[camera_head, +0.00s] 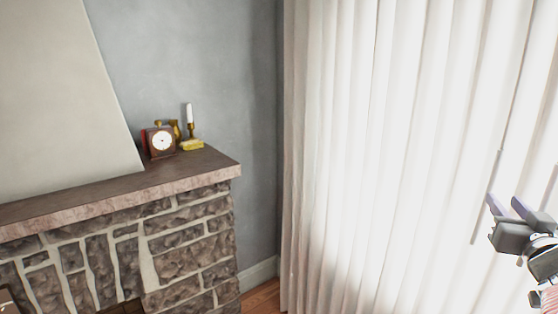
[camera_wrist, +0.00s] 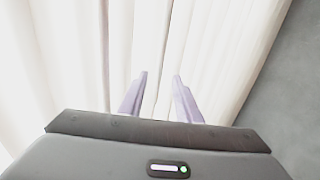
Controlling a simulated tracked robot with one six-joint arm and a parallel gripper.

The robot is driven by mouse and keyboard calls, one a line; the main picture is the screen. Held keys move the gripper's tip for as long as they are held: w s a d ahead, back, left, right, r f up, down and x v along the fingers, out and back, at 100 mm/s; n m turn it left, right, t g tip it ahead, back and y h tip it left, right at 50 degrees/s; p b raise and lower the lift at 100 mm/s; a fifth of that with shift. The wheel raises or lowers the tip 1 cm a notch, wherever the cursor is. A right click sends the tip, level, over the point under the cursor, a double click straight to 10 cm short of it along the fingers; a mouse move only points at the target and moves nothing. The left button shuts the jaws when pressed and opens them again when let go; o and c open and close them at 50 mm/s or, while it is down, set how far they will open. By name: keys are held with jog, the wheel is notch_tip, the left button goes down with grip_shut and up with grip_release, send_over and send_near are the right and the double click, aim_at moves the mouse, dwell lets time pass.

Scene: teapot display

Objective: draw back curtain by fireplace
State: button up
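A white pleated curtain (camera_head: 385,150) hangs from the top of the head view down toward the floor, to the right of the stone fireplace (camera_head: 185,240). My gripper (camera_head: 506,204) is at the right edge of the head view, in front of the curtain's right part. In the wrist view the curtain (camera_wrist: 215,50) fills most of the picture, with its edge at the right against a grey wall. My gripper's two purple fingers (camera_wrist: 160,84) are apart with nothing clearly between them but curtain folds behind. I cannot tell whether the fingertips touch the cloth.
The mantel (camera_head: 90,200) holds a small clock (camera_head: 161,141), a candlestick with a white candle (camera_head: 190,115) and other brass items. A strip of wooden floor (camera_head: 262,298) shows between fireplace and curtain. Grey wall (camera_wrist: 296,90) is at the right in the wrist view.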

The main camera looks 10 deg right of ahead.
aim_at(492, 187)
jog(key=x, duration=1)
jog(key=shift+s+a, duration=0.1)
jog(key=shift+c, duration=0.2)
grip_shut()
dwell(0.4)
